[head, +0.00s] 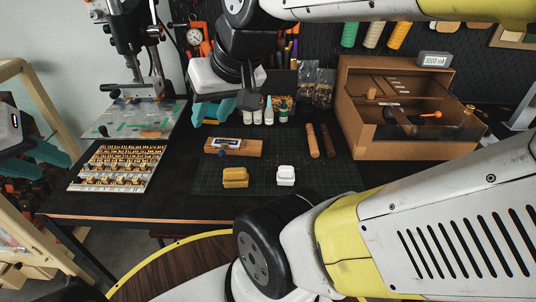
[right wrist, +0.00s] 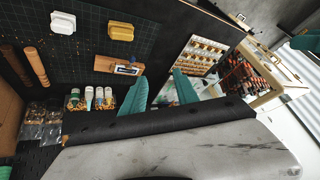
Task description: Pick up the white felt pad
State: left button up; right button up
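The white felt pad (head: 286,175) is a small white block lying on the dark green cutting mat (head: 262,188), right of a yellow block. In the right wrist view the white felt pad (right wrist: 63,22) is at the upper left, away from the fingers. My right gripper (head: 211,112) hangs over the back of the mat, behind and left of the pad. Its teal fingers (right wrist: 161,78) are apart with nothing between them. My left gripper (head: 44,162) is at the left edge, beyond the table's left side, its teal fingers apart and empty.
The yellow block (head: 235,177) sits close to the pad. A wooden block with a metal plate (head: 233,147), two wooden rods (head: 313,141) and small bottles (head: 268,112) stand behind. A type tray (head: 118,168) is left, a wooden cabinet (head: 375,105) right. The mat's front is clear.

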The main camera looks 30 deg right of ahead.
aim_at(286, 176)
jog(key=z, duration=1.45)
